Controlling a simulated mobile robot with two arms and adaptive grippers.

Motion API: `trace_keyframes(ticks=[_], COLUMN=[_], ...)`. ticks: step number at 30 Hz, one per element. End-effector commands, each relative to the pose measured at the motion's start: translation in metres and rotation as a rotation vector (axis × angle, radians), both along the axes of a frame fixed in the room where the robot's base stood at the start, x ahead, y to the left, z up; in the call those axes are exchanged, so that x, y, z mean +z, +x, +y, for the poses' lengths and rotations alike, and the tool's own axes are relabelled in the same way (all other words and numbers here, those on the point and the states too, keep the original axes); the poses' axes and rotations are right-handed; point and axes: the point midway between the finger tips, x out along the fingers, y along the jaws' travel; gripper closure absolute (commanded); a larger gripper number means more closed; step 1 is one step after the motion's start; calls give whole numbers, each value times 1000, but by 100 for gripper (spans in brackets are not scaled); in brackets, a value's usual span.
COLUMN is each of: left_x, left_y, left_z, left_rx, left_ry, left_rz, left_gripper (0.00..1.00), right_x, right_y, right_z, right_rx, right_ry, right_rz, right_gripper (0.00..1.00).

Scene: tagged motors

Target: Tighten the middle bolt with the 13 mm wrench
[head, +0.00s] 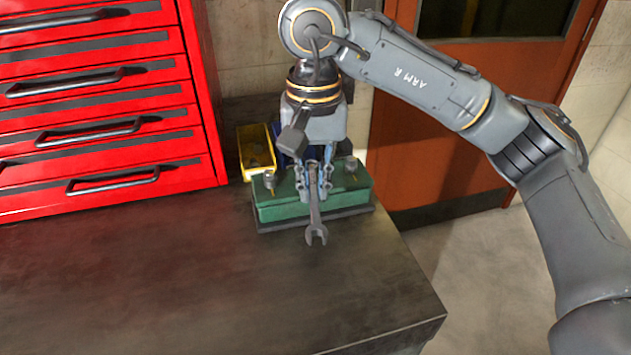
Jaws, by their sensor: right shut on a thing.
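My right gripper (314,185) comes down from above over the green block (278,209) near the back right of the bench. It is shut on a grey wrench (315,213), whose open-ended jaw hangs toward the front, past the block's front face. The wrench's size marking cannot be read. A left bolt (269,180) and a right bolt (351,166) stand up from the block's top, one on each side of the gripper. The middle of the block's top, where a middle bolt could be, is hidden by the gripper and wrench. My left gripper is not in view.
A red drawer cabinet (100,140) stands on the left of the bench. A yellow bin (257,152) sits behind the block, beside something blue. The dark bench top (200,285) is clear in front, ending at its right edge. An orange door (430,150) is behind.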

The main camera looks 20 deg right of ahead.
Motion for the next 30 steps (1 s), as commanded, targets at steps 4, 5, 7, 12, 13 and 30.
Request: trace_keyframes(ticks=[4, 5, 7, 12, 13, 30], left_x=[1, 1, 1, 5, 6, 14], left_y=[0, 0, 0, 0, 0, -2], left_z=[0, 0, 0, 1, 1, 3], left_rx=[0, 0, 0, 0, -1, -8], left_ry=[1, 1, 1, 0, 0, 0], left_rz=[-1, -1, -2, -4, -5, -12], left_gripper=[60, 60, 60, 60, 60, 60], right_x=[1, 1, 1, 5, 7, 21], right_y=[1, 1, 1, 1, 1, 1], right_z=[1, 0, 0, 1, 1, 0], right_rx=[-7, -7, -7, -6, -6, -5], right_ry=[2, 2, 2, 2, 2, 1], right_rz=[-5, -5, -5, -5, -5, -2], right_gripper=[100, 100, 100, 100, 100, 100])
